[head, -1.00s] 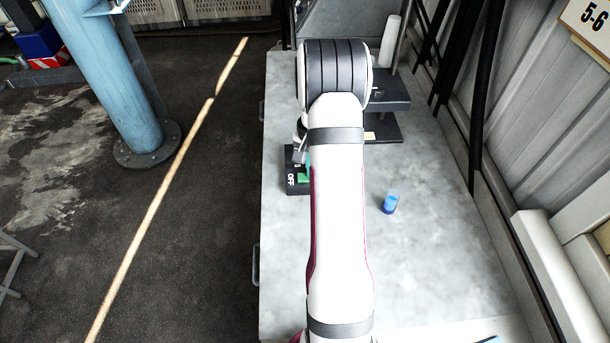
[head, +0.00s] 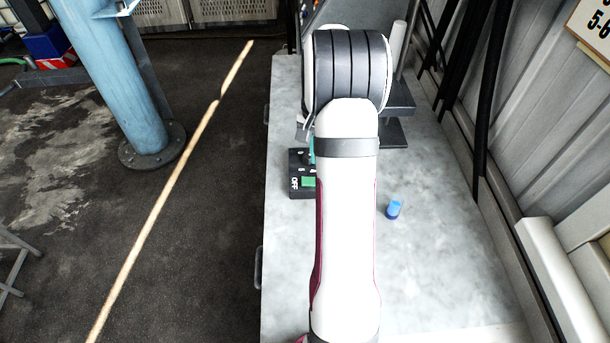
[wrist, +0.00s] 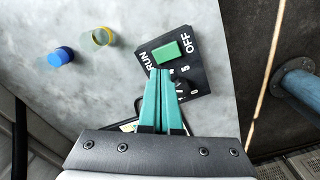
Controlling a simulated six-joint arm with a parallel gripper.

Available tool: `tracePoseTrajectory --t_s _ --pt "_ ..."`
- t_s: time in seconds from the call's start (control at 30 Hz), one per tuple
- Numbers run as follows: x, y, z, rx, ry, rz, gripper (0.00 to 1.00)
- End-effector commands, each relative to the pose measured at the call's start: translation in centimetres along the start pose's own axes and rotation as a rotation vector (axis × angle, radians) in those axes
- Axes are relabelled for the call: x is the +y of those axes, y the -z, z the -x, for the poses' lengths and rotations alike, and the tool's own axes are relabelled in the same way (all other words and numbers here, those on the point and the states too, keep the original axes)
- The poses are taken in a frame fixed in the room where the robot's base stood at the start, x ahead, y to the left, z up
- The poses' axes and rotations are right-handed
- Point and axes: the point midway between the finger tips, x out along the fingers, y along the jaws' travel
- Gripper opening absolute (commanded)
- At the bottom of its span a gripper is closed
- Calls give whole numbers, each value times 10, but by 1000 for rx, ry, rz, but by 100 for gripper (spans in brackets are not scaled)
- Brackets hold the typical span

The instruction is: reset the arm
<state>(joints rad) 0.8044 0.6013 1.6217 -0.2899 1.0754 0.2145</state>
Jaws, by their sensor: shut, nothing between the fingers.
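My gripper's teal fingers (wrist: 161,78) are shut with nothing between them, their tips over the near edge of the black control box in the wrist view. In the head view my arm hides most of the gripper. The control box (head: 296,192) lies at the table's left edge, with a green button and an OFF label. Whether the fingers touch the box I cannot tell.
A dark stand (head: 400,100) is at the back. The table's right side is mostly clear.

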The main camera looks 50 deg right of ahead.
Motion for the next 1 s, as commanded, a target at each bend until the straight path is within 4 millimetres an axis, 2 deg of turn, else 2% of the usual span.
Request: tracePoseTrajectory --t_s 0.17,0.27,0.37,0.4,0.43,0.5,0.6,0.63,0.7,0.8,1.0 --pt "-1 -2 2 0 1 5 0" --pt "-16 -33 23 -2 10 67 0" --pt "-36 -113 65 -19 30 218 0" --pt "-37 -154 80 -31 39 293 0" --pt "-34 -184 90 -39 45 350 0" --pt "-17 -250 106 -63 59 481 0" --pt "22 -323 111 -97 75 648 0" --pt "34 -338 110 -106 78 690 0" --pt "57 -364 105 -124 82 766 0" --pt "75 -379 100 -138 85 820 0" --pt "78 -382 99 -142 84 826 0"
